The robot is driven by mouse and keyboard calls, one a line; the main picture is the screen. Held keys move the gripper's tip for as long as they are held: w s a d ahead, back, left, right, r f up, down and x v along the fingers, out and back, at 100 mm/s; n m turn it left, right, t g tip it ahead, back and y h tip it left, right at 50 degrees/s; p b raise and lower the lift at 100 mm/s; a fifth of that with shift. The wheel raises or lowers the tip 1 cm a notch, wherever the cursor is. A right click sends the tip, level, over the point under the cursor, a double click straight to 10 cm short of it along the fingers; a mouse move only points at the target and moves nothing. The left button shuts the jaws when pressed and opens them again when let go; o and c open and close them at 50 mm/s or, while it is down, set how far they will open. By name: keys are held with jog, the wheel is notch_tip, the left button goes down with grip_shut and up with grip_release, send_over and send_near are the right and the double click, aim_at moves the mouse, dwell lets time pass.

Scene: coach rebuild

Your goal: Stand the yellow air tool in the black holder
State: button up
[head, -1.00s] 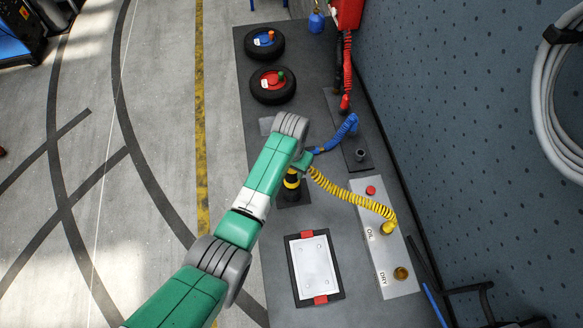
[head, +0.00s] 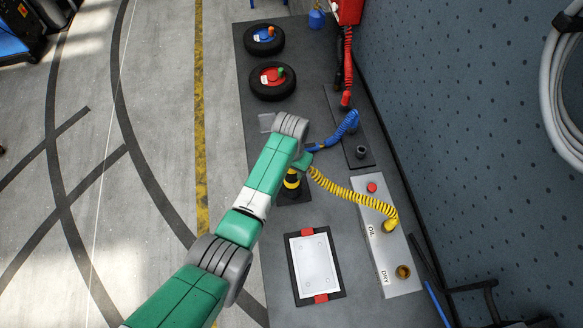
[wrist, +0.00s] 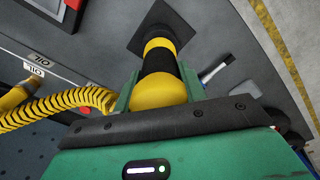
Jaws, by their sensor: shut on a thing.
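The yellow air tool (wrist: 160,92), with a black band round its body, is between the green fingers of my gripper (wrist: 158,84) in the wrist view. My gripper is shut on it near its rounded yellow end. The tool's far end points at the square base of the black holder (wrist: 137,40) and lines up with it. I cannot tell how deep that end sits. In the head view the tool (head: 292,180) looks roughly upright above the black holder (head: 284,199), partly hidden by my arm. My gripper (head: 301,163) is mostly hidden there too.
A coiled yellow hose (head: 345,192) runs from the tool to the grey OIL/DRY box (head: 378,240). A blue coiled hose (head: 344,128) lies just behind. A framed white panel (head: 314,266) is in front.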

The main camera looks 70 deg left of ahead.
jog(key=o, duration=1.1)
jog(key=shift+o, duration=0.7)
jog(key=shift+f, duration=0.1)
notch_tip(320, 180, up, 8)
jog(key=shift+f, duration=0.1)
